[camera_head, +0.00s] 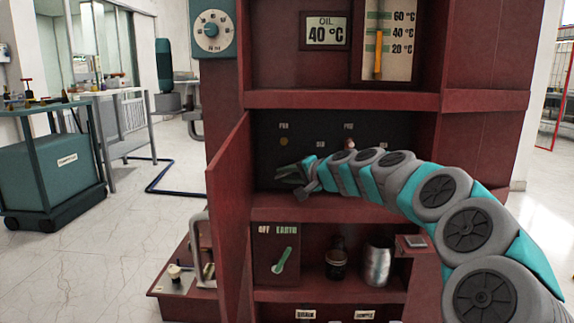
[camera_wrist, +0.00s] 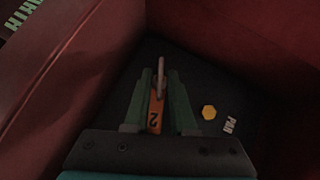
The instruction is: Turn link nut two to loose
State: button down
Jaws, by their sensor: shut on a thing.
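An orange piece marked "2" (camera_wrist: 155,112), which I take as link nut two, lies between my gripper's fingers (camera_wrist: 160,90) in the wrist view. A pale rod (camera_wrist: 161,72) stands up at its far end. My gripper is shut on the orange piece, with a green finger on each side. In the head view my gripper (camera_head: 290,174) is inside the dark middle bay of the red cabinet, near its left side. The orange piece cannot be made out there, and how the nut is turned is not clear.
A yellow hexagonal piece (camera_wrist: 208,112) sits beside a small label (camera_wrist: 229,123), right of my gripper. The open red door (camera_head: 230,205) stands close on the left. A shelf (camera_head: 330,208) runs below my arm. An "OFF EARTH" switch (camera_head: 282,260) and a metal cup (camera_head: 376,266) are underneath.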

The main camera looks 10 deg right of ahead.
jog(key=n+g+h+p, duration=0.1)
jog(key=h+p, duration=0.1)
jog(key=p, duration=0.1)
jog(key=r+n+g+h+p, duration=0.1)
jog(key=n+h+p, duration=0.1)
jog(key=p, duration=0.1)
jog(key=shift+a, duration=0.15)
jog(key=n+g+h+p, duration=0.1)
jog(key=h+p, duration=0.1)
jog(key=shift+w+a+f+n+h+p, duration=0.1)
jog(key=shift+n+h+p, duration=0.2)
jog(key=shift+n, duration=0.1)
jog(key=shift+a+n+g+h+p, duration=0.2)
jog(key=shift+n+g+h+p, duration=0.3)
jog(key=shift+h, duration=0.6)
jog(key=c, duration=1)
grip_release()
